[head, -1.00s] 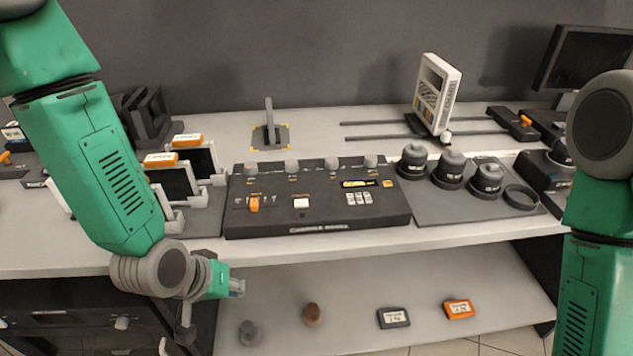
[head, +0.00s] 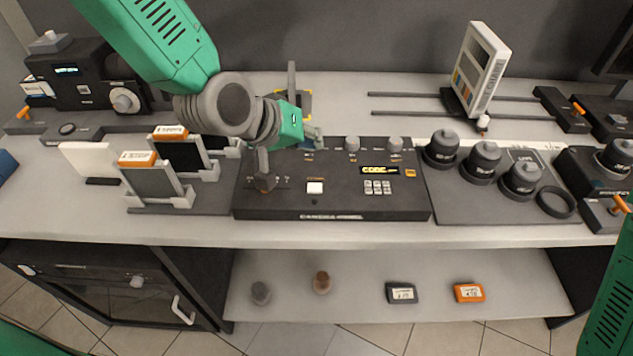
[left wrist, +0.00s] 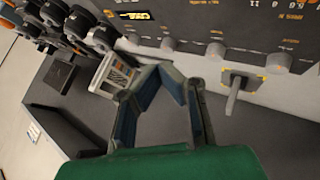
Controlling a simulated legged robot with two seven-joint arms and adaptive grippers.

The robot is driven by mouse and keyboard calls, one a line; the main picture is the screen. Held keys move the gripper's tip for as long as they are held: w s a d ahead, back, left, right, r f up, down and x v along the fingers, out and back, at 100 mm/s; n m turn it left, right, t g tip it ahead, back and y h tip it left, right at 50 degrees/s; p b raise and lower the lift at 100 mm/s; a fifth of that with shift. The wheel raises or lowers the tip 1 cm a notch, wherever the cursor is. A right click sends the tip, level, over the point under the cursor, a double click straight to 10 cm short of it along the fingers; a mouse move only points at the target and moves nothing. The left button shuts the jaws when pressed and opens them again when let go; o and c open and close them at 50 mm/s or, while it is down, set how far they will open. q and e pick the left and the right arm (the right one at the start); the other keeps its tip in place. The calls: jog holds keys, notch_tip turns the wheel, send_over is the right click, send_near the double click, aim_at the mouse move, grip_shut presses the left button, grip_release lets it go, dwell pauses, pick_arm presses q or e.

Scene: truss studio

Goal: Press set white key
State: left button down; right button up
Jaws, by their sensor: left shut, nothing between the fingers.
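The key's label is too small to read. My left gripper (head: 313,137) is above the console's back edge, behind the key and apart from it. In the left wrist view the gripper's fingers (left wrist: 161,70) meet at their tips and hold nothing. The console (left wrist: 230,25) shows at the top of that view, but the white key does not. My right gripper is out of view.
The console has knobs (head: 352,144) at its back and a lit display (head: 379,170). Black canisters (head: 480,160) stand to the right, small framed screens (head: 150,182) to the left. A lever (head: 291,80) stands behind the gripper. A lower shelf (head: 350,320) holds small items.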

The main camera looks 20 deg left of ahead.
pick_arm(q)
jog(key=shift+f, duration=0.1)
jog(key=b, duration=0.7)
send_over(326, 181)
jog(key=s+a, duration=0.2)
jog(key=s, duration=0.1)
notch_tip(326, 181, down, 7)
jog(key=shift+d+f, duration=0.15)
jog(key=shift+f, duration=0.05)
jog(key=shift+w+f+b, duration=0.1)
jog(key=shift+f+b, duration=0.2)
jog(key=shift+f, duration=0.3)
jog(key=shift+f, duration=0.15)
jog(key=shift+f, duration=0.25)
